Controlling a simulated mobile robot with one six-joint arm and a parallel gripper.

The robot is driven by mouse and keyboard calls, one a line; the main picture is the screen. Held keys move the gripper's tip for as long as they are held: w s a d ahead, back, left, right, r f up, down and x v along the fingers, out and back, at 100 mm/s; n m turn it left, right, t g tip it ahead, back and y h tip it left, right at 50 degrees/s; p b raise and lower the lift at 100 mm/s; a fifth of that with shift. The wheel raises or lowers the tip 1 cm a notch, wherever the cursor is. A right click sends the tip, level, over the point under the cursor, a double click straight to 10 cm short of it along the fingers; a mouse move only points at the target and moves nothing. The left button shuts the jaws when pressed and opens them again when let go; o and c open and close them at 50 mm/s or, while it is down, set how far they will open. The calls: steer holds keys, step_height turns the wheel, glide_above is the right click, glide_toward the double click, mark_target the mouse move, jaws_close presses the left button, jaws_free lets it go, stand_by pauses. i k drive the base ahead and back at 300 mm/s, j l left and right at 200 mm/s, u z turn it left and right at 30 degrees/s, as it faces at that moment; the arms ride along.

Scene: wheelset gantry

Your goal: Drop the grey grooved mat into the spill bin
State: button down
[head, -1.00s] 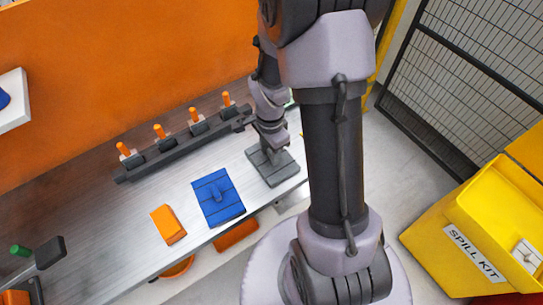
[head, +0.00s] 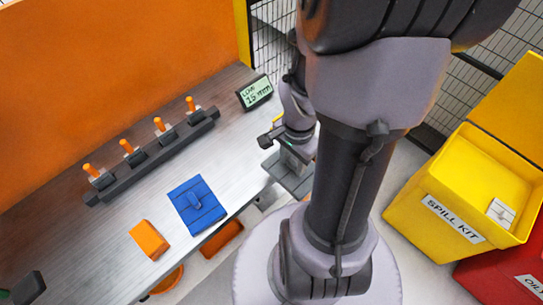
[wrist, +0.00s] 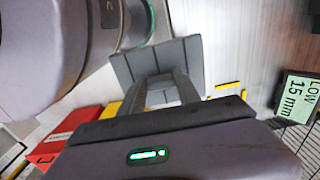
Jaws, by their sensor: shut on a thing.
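The grey grooved mat (head: 286,181) is at the right front edge of the bench in the head view, partly hidden behind my arm. My gripper (wrist: 160,92) is shut on the mat's raised middle part, and the grooved plate (wrist: 190,60) spreads out beyond the fingers in the wrist view. I cannot tell exactly how high the mat is above the bench. The spill bin (head: 413,205) is a yellow box labelled SPILL KIT, open at the top, on the floor to the right of my arm. A small white block (head: 501,212) shows inside it.
The bench (head: 115,235) holds a blue mat (head: 197,205), an orange block (head: 149,240), a dark rack (head: 150,160) with orange-topped pieces and a display (head: 255,93) reading LOW 15 mm. A red bin (head: 495,277) stands beside the spill bin. A mesh fence is behind.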

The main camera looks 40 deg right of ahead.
mark_target(476, 195)
steer(key=z, duration=3.6)
steer(key=i+l, duration=0.2)
steer(key=i, duration=0.25)
steer(key=i+l, duration=0.15)
steer(key=i, duration=0.35)
steer(key=i+l+u, duration=0.1)
steer(key=i, duration=0.35)
steer(key=i+l, duration=0.3)
steer(key=i, duration=0.2)
